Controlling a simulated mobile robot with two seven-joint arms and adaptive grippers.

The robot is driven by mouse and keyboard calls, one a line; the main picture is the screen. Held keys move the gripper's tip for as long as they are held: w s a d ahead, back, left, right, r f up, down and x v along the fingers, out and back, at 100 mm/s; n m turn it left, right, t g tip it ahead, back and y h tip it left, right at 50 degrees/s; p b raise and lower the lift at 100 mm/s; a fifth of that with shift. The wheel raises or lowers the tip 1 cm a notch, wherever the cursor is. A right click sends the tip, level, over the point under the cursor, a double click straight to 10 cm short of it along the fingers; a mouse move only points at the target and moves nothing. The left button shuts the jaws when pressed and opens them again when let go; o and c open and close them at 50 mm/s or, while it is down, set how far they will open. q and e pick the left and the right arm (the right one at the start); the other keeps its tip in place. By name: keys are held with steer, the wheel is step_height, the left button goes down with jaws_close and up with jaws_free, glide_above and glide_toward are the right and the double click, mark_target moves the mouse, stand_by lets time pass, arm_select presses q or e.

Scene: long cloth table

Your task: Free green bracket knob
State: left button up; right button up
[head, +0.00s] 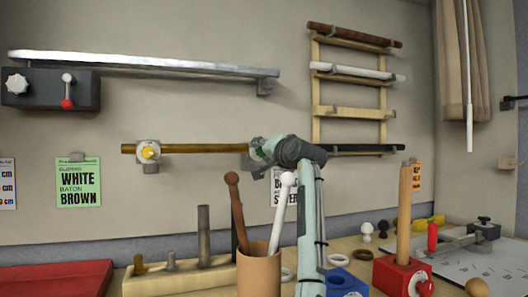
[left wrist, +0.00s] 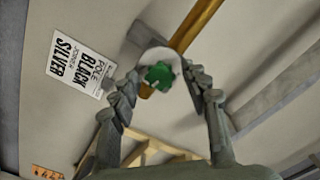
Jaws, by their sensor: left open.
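The green knob (left wrist: 160,75) sits on a pale round bracket (left wrist: 162,56) on the wall, around a brass-coloured pole (left wrist: 192,28). In the left wrist view the knob shows between the fingertips of my left gripper (left wrist: 162,88), which is open with a finger on either side. I cannot tell whether the fingers touch it. In the head view the left gripper (head: 265,149) is at the bracket, and only a sliver of the green knob (head: 260,154) shows. The pole (head: 200,148) runs left to a second bracket with a yellow knob (head: 149,151). My right gripper is not in view.
A black rod (head: 365,148) continues right of my arm. A wooden rack (head: 316,100) holds a brown and a white baton above. A cup (head: 259,273) with two sticks stands below, near my forearm. A red block with a wooden post (head: 404,215) stands on the table.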

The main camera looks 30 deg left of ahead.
arm_select(q)
jaws_close()
